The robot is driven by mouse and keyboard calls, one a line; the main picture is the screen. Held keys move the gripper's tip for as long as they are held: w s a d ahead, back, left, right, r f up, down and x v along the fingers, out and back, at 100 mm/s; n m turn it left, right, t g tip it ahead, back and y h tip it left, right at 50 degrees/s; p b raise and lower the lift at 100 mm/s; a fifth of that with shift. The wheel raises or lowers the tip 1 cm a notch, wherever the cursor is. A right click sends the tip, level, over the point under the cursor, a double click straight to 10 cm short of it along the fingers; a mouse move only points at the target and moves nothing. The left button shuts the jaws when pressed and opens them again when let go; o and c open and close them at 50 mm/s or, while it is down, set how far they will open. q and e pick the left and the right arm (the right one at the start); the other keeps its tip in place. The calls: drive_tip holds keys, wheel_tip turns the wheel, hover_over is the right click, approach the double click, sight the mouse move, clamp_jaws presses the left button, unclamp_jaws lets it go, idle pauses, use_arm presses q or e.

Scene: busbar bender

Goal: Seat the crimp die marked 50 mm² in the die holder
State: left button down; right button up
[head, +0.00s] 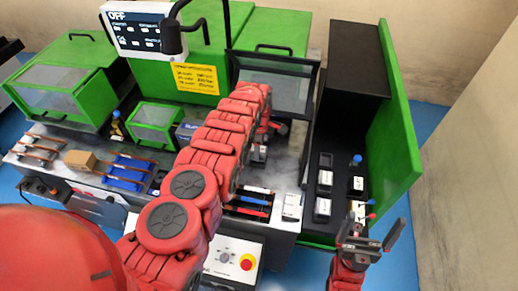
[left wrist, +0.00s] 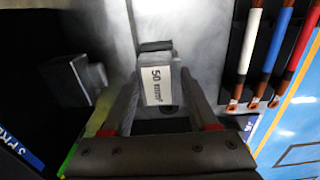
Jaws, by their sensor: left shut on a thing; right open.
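The crimp die (left wrist: 160,88) with a white label reading 50 mm² is between the fingers of my left gripper (left wrist: 159,78) in the left wrist view. The gripper is shut on it, with the label facing the camera. In the head view my left gripper (head: 262,145) is over the grey machine bed, partly hidden by its own arm. The die is not clearly visible there. The die holder cannot be clearly made out behind the arm. My right gripper (head: 370,238) is open and empty at the lower right, in front of the black shelf.
Several dark blocks with white labels, such as this one (head: 322,207), stand on the black shelf (head: 318,235) at right. A clear guard (head: 278,90) is raised behind my left gripper. White, blue and red bars (left wrist: 262,55) lie right of the die in the left wrist view.

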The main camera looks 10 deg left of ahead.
use_arm(q)
drive_tip(key=shift+f+b, duration=1.15)
drive_tip(key=shift+f, duration=0.1)
drive_tip(key=shift+c, duration=0.4)
unclamp_jaws()
drive_tip(key=shift+w+r, duration=0.1)
drive_tip(key=shift+r, duration=0.4)
wheel_tip(320, 180, up, 8)
drive_tip(key=b, duration=0.2)
drive_tip(key=shift+f+b, duration=0.25)
drive_tip(key=shift+b, duration=0.05)
wheel_tip(320, 180, up, 9)
drive_tip(key=p, duration=0.5)
